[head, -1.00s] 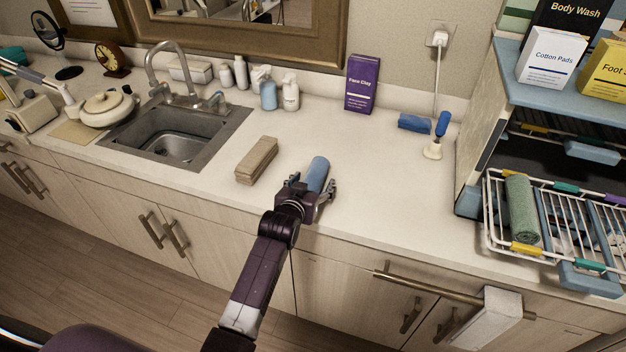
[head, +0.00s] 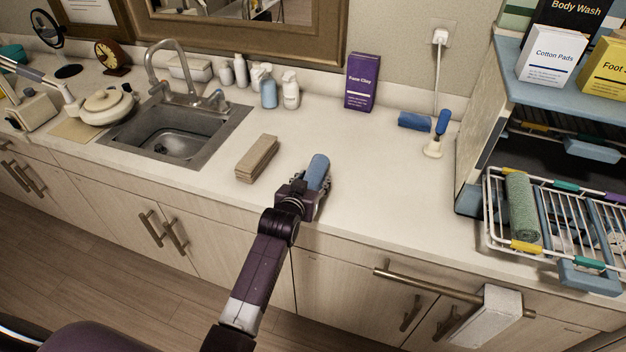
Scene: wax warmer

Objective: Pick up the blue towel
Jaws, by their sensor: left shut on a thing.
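A rolled blue towel (head: 318,170) is near the front edge of the counter, right of a folded beige towel (head: 257,158). My left gripper (head: 312,188) is shut on its near end. The far end of the roll sticks out past the fingers; the near end is hidden by the gripper. I cannot tell whether the roll touches the counter. A second blue rolled item (head: 414,121) lies farther back near the wall. My right gripper is not in the head view.
A sink (head: 180,135) is at the left, with several bottles (head: 268,92) behind it. A purple box (head: 361,82) stands at the back. A wire basket (head: 497,215) with a green rolled towel (head: 521,206) is at the right. The counter between is clear.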

